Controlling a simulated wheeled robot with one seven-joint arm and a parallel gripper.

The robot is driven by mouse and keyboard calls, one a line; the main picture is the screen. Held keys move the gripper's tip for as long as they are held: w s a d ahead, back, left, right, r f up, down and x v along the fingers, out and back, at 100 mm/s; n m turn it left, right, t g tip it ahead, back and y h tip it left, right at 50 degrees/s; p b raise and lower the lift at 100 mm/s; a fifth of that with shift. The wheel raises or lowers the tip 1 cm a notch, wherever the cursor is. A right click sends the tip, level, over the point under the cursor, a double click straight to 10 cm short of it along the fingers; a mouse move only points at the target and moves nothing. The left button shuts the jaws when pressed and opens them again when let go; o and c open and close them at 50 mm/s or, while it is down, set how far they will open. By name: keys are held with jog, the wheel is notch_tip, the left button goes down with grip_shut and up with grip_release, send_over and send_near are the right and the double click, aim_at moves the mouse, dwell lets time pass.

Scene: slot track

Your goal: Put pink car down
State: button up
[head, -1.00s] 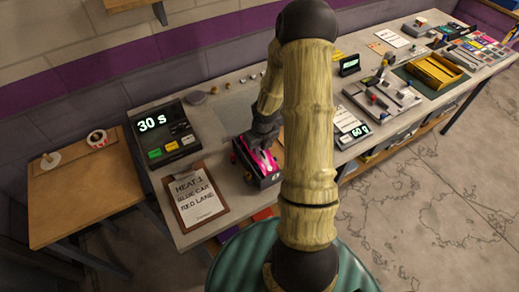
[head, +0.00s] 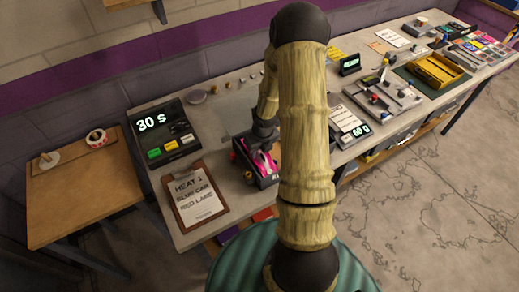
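The pink car (head: 266,161) is at a small dark open-topped box (head: 269,181) on the bench, and appears to sit inside its walls. My gripper (head: 263,146) is directly above the car, at its far end. The fingertips are small and dark against the box, so I cannot tell whether they touch the car or are open or shut. My arm hides the bench just right of the box.
A clipboard (head: 200,200) reading "Heat 1, blue car, red lane" lies left of the box. Behind it stands a timer (head: 165,133) showing 30 s.

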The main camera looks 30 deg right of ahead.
aim_at(262, 156)
jog(key=shift+r, duration=0.15)
jog(key=shift+r+p, duration=0.25)
jog(key=shift+p, duration=0.05)
notch_tip(262, 156, up, 12)
jog(key=s+p, duration=0.2)
jog(key=p, duration=0.1)
dwell(0.5)
